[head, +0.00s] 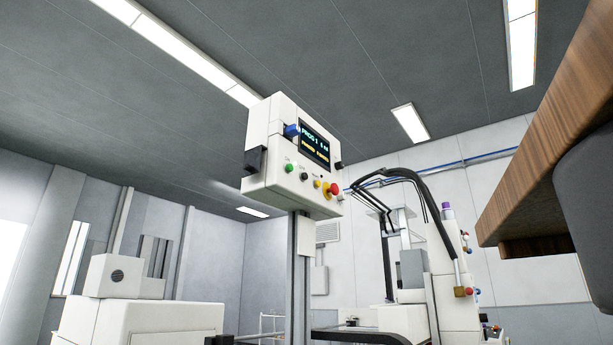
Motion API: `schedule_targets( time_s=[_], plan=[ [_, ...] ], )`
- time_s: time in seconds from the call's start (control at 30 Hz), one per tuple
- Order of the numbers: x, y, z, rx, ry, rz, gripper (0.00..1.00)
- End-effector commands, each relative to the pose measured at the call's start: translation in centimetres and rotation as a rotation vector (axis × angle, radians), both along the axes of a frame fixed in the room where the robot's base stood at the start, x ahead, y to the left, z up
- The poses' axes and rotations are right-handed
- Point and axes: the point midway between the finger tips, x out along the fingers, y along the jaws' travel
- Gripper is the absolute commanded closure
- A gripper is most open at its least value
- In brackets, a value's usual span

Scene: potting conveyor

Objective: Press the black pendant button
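The pendant (268,150) is a white control box on a grey post, seen from below near the middle of the head view. A small black button (303,176) sits on its lower front panel, between a green button (289,168) and a yellow button (317,184). A red mushroom button (333,190) on a yellow base is at the right end of the row. A lit screen (314,145) is above the row. Nothing touches the black button. My gripper is not in view.
A brown wooden slab (550,130) with a dark grey rounded shape (590,210) under it fills the right edge. A white machine (455,285) with curved black hoses stands behind the pendant at right. White cabinets (135,320) stand at lower left.

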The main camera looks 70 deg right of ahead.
Motion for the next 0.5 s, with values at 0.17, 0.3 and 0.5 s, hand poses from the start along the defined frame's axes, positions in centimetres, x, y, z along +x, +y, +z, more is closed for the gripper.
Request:
schedule_targets(
  time_s=[0.17, 0.3, 0.5],
  plan=[
    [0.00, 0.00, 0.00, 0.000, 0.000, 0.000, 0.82],
    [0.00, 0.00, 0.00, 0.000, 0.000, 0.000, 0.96],
    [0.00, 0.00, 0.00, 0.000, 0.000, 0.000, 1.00]
  ],
)
